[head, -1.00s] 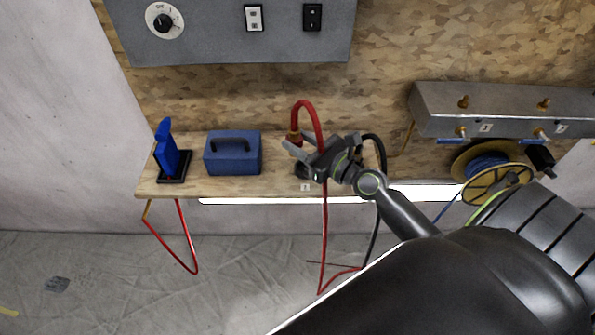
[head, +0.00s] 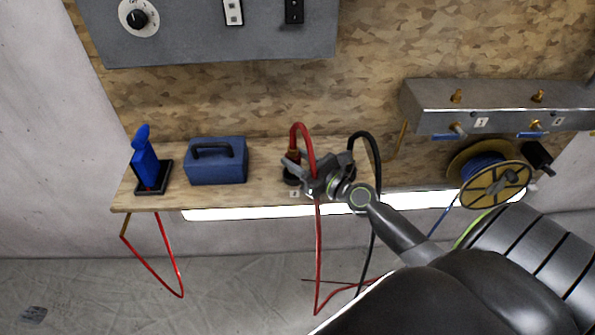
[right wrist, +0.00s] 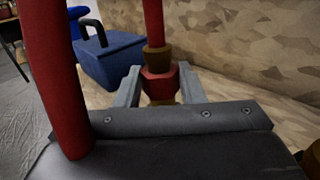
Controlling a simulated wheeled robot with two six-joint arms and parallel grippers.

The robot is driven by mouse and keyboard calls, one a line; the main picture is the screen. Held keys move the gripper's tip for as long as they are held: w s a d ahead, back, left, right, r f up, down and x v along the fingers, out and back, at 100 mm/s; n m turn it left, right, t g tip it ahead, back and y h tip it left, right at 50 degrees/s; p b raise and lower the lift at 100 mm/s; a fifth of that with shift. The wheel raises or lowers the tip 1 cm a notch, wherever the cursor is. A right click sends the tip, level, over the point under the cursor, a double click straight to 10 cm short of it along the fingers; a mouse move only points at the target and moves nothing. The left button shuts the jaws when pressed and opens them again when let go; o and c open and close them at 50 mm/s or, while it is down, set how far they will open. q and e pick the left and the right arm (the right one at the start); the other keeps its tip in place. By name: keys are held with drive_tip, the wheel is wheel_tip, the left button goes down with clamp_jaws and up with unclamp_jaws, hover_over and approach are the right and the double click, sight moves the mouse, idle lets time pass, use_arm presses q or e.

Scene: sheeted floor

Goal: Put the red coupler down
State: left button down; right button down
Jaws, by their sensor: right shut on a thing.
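My right gripper (head: 303,172) is over the right part of the wooden shelf (head: 262,158). In the right wrist view its two fingers (right wrist: 158,90) are shut on the red coupler (right wrist: 158,84), one on each side. The coupler looks upright, with brass-brown collars, and a red hose (head: 302,128) rises from its top, bends over and hangs below the shelf. A dark round base (head: 291,179) shows just under the coupler in the head view; whether the two touch I cannot tell. My left gripper is not in view.
A blue toolbox (head: 216,161) and a blue tool on a black stand (head: 147,165) are on the shelf, left of my gripper. A black hose (head: 374,150) loops close at its right. A metal manifold (head: 490,105) and a yellow reel (head: 495,182) are farther right.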

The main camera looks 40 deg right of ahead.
drive_tip(key=shift+f+b, duration=0.95)
drive_tip(key=shift+f, duration=0.6)
drive_tip(key=c, duration=0.9)
unclamp_jaws()
drive_tip(key=shift+c, duration=0.2)
